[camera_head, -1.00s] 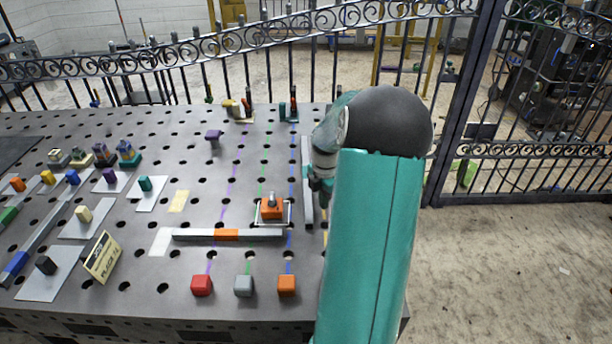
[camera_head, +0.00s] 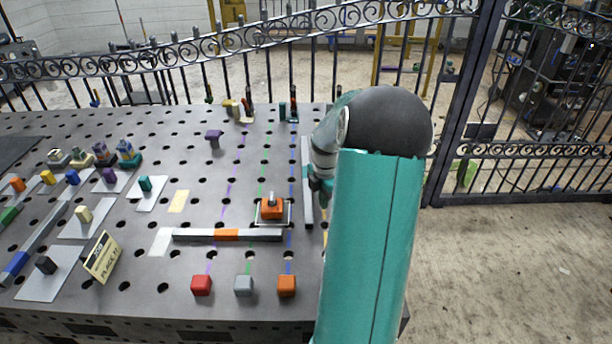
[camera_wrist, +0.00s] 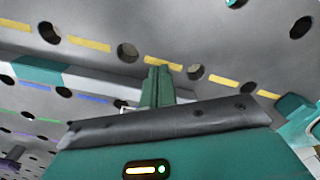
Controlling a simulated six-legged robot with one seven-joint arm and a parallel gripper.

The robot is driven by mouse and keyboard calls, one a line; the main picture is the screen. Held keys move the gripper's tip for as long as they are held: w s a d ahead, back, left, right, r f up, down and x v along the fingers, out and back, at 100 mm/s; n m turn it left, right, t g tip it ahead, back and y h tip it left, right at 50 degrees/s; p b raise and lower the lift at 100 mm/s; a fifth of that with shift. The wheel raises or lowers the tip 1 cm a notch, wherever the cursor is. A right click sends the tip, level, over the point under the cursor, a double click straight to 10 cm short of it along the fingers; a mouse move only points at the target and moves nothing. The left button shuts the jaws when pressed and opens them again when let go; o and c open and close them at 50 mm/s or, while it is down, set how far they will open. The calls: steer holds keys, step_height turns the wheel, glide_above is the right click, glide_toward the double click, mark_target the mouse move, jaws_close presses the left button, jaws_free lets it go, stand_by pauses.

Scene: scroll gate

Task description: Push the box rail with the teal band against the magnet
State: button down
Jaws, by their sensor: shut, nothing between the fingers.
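The grey box rail (camera_head: 307,160) stands lengthwise near the table's right side in the head view. Its teal band (camera_wrist: 38,71) shows on the rail at the left of the wrist view. My gripper (camera_wrist: 158,72) is shut and empty, its teal fingers pointing down at the rail's side; I cannot tell whether they touch it. In the head view my gripper (camera_head: 320,187) is beside the rail's right side, partly hidden by my arm. An orange block with a grey knob (camera_head: 271,209), perhaps the magnet, sits left of the rail's lower end.
Another grey rail with an orange band (camera_head: 227,235) lies crosswise below the orange block. Red (camera_head: 201,285), grey (camera_head: 244,286) and orange (camera_head: 287,286) cubes stand near the front edge. A placard (camera_head: 101,258) and several small blocks are at left. An iron fence stands behind the table.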

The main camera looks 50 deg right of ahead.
mark_target(306, 206)
steer(key=shift+f, duration=0.9)
stand_by(0.3)
steer(key=shift+r, duration=0.2)
stand_by(0.6)
steer(key=shift+w+a, duration=2.65)
steer(key=shift+w, duration=0.2)
steer(key=shift+a, duration=0.1)
steer(key=shift+s+d, duration=0.95)
steer(key=shift+r, duration=4)
